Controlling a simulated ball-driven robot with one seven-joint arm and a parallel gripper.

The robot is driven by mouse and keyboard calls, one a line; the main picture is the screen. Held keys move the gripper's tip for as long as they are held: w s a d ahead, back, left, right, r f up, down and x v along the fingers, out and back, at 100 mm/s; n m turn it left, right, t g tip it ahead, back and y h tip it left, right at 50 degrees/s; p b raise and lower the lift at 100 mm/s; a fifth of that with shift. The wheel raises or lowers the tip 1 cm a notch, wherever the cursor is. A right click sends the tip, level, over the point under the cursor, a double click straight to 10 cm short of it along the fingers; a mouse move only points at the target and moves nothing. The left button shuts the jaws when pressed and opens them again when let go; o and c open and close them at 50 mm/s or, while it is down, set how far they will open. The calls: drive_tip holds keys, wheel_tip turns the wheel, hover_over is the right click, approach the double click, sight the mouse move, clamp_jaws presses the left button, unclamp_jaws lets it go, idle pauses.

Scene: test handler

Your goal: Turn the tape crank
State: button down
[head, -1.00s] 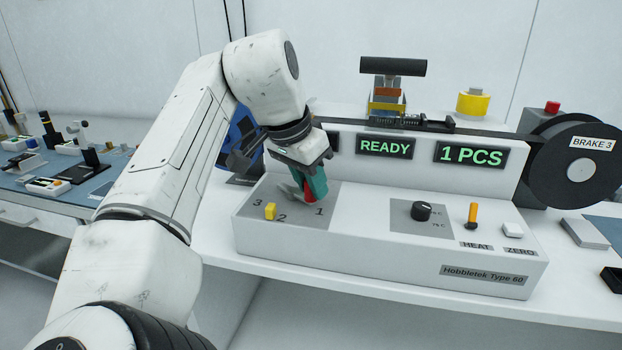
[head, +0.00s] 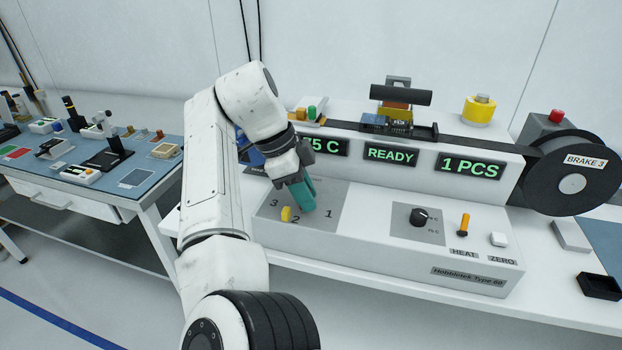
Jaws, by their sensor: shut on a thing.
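My gripper (head: 304,194) has teal fingers and points down over the grey panel (head: 265,214) marked 3, 2 and 1 at the left of the white machine (head: 380,251). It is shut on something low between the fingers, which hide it. A small yellow peg (head: 286,214) stands near the 3 and 2, just left of the fingertips. The dark tape (head: 470,146) runs along the machine's top to a black reel (head: 572,183). No crank can be clearly made out; a dark press handle (head: 400,95) sits above the tape.
The READY display (head: 390,153) stands behind the panel, with 1 PCS beside it. A black knob (head: 418,216), orange lever (head: 463,224) and white button (head: 499,239) are to the right. A blue-topped side table (head: 135,160) is at the left.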

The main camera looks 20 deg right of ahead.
drive_tip(key=shift+w+a+r+m+g+p, duration=0.15)
drive_tip(key=shift+a+m+g+p, duration=0.1)
drive_tip(key=shift+m+p, duration=0.45)
drive_tip(key=shift+w+a+f+m+g+p, duration=0.1)
drive_tip(key=shift+a+m+g+p, duration=0.15)
drive_tip(key=shift+m+p, duration=0.4)
drive_tip(key=shift+y, duration=0.3)
drive_tip(key=c, duration=1)
unclamp_jaws()
drive_tip(key=shift+o, duration=0.2)
drive_tip(key=p+v, duration=0.2)
drive_tip(key=v, duration=0.8)
drive_tip(key=shift+a+r, duration=0.15)
drive_tip(key=shift+r, duration=0.15)
drive_tip(key=shift+w, duration=0.15)
